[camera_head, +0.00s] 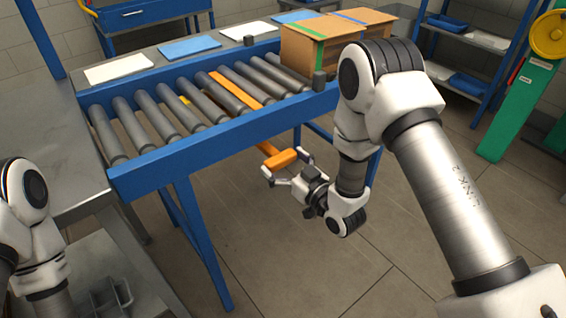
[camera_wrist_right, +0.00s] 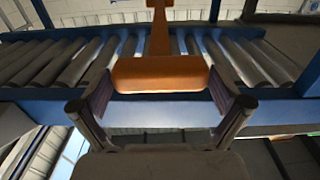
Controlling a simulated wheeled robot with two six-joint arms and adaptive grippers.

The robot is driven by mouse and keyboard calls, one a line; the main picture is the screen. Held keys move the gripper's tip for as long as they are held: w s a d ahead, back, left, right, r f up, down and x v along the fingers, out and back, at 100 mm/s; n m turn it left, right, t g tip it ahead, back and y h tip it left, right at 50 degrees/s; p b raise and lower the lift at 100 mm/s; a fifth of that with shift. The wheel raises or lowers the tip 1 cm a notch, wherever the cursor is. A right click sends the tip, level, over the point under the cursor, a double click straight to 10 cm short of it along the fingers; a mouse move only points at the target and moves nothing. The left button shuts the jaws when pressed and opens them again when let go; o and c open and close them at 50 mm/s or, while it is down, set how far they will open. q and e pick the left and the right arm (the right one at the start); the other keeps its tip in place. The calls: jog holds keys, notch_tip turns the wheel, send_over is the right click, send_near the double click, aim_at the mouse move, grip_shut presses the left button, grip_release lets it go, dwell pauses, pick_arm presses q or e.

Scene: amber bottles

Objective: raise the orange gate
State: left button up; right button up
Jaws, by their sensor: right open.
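The orange gate (camera_head: 236,91) is a flat bar lying between the rollers of the blue-framed conveyor. Its orange arm comes out past the near rail to a thick crosswise handle (camera_head: 281,159). In the right wrist view the handle (camera_wrist_right: 160,75) sits in the middle, with the arm running away behind it. My right gripper (camera_head: 287,168) is open at the handle. In the wrist view its fingers (camera_wrist_right: 160,98) stand on either side of the handle's ends, with small gaps. My left arm shows at the lower left, its gripper out of frame.
The conveyor (camera_head: 160,170) has a blue rail and legs near my right arm. A cardboard box (camera_head: 335,45) stands on its far right end. White and blue sheets (camera_head: 190,47) lie behind the rollers. A green post (camera_head: 515,110) stands at right. The floor below the gripper is clear.

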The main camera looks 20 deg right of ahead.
jog(key=shift+c, duration=0.4)
jog(key=c, duration=1.2)
notch_tip(320, 180, up, 5)
jog(key=p, duration=0.3)
jog(key=shift+c, duration=0.2)
jog(key=shift+w+f, duration=0.1)
jog(key=shift+f, duration=0.05)
jog(key=o, duration=1.3)
jog(key=shift+s, duration=0.2)
jog(key=v, duration=1.1)
jog(key=shift+s+d, duration=0.15)
jog(key=shift+s, duration=0.25)
